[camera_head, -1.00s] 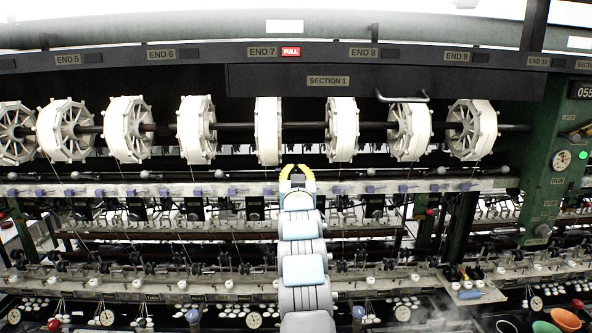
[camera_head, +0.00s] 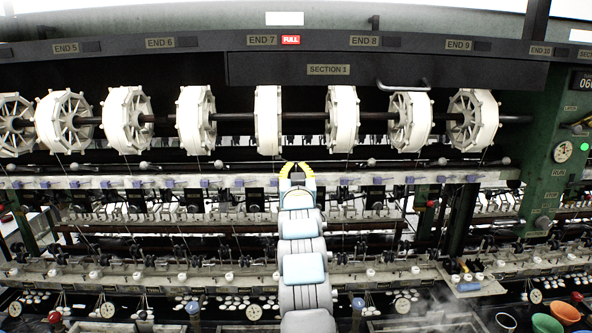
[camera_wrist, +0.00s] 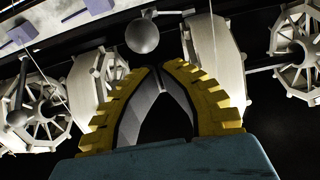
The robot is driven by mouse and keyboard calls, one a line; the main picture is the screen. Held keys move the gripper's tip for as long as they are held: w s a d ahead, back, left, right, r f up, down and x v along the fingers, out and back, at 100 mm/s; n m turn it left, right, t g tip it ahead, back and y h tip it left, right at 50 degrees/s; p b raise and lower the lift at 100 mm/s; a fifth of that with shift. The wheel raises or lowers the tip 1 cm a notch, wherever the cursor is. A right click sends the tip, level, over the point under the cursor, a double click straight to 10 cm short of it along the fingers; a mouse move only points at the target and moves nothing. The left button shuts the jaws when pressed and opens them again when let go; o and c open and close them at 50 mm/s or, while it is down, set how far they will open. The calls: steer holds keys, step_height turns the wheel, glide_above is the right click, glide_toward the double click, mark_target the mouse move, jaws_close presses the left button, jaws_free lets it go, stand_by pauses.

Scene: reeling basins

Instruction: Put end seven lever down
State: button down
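A grey ball knob (camera_wrist: 142,36) on a thin lever shows in the wrist view, just beyond my fingertips. In the head view my gripper covers the spot where this knob would show. My gripper (camera_head: 297,166) has yellow fingers with a gap between the tips in the head view. It is raised at the front rail, just below and right of the reel (camera_head: 268,120) under the END 7 sign (camera_head: 262,40). In the wrist view my gripper (camera_wrist: 160,66) is empty, its fingers arching toward each other; I cannot tell whether a tip touches the knob.
A red FULL light (camera_head: 290,40) is lit beside the END 7 sign. Neighbouring ball knobs (camera_head: 218,164) (camera_head: 371,162) stand on either side. White reels line a dark shaft above the pale rail (camera_head: 150,183). A handle (camera_head: 404,86) hangs from the SECTION 1 panel.

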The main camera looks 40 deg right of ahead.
steer(key=shift+r, duration=0.7)
steer(key=shift+s+a+f+b, duration=0.2)
steer(key=shift+s+f+b, duration=0.05)
steer(key=shift+s+b, duration=0.1)
steer(key=b+v, duration=0.5)
steer(key=v, duration=1)
steer(key=shift+b, duration=0.3)
steer(key=shift+a+r, duration=0.1)
